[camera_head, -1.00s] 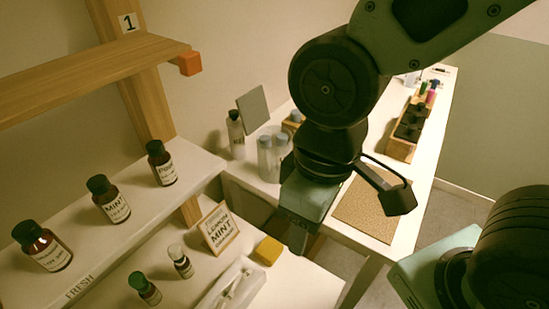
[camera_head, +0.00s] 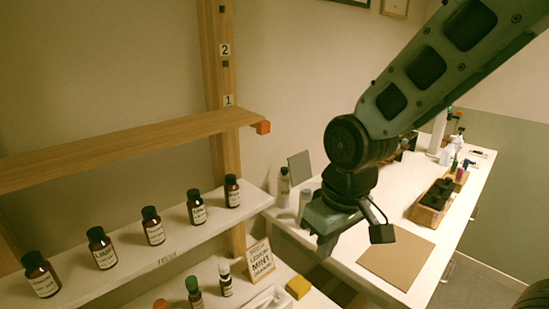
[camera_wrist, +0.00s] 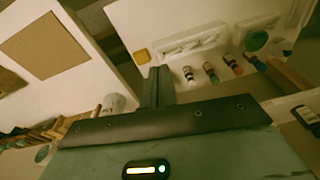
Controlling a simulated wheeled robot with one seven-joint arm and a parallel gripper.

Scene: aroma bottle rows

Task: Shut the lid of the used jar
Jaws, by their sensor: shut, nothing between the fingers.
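I cannot make out for sure a jar marked as used, nor its lid. A pale, clear jar-like container (camera_head: 305,203) stands on the right-hand table, partly hidden behind my gripper in the head view. A pale round container (camera_wrist: 115,103) also shows in the wrist view, partly hidden by my gripper's body; its lid cannot be read. A green round thing (camera_wrist: 255,41) lies near the small bottles in the wrist view. My gripper (camera_head: 326,244) is shut and empty, above the gap between the tables; its fingers point up the wrist view (camera_wrist: 157,86).
Several dark bottles (camera_head: 153,228) stand in a row on the white FRESH shelf (camera_head: 168,249). A LEMON MINT sign (camera_head: 260,260), small bottles (camera_head: 225,280), a yellow block (camera_head: 298,287) and a white tray (camera_head: 262,302) are below. A wooden rack (camera_head: 432,200) and bare brown mat (camera_head: 397,258) lie right.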

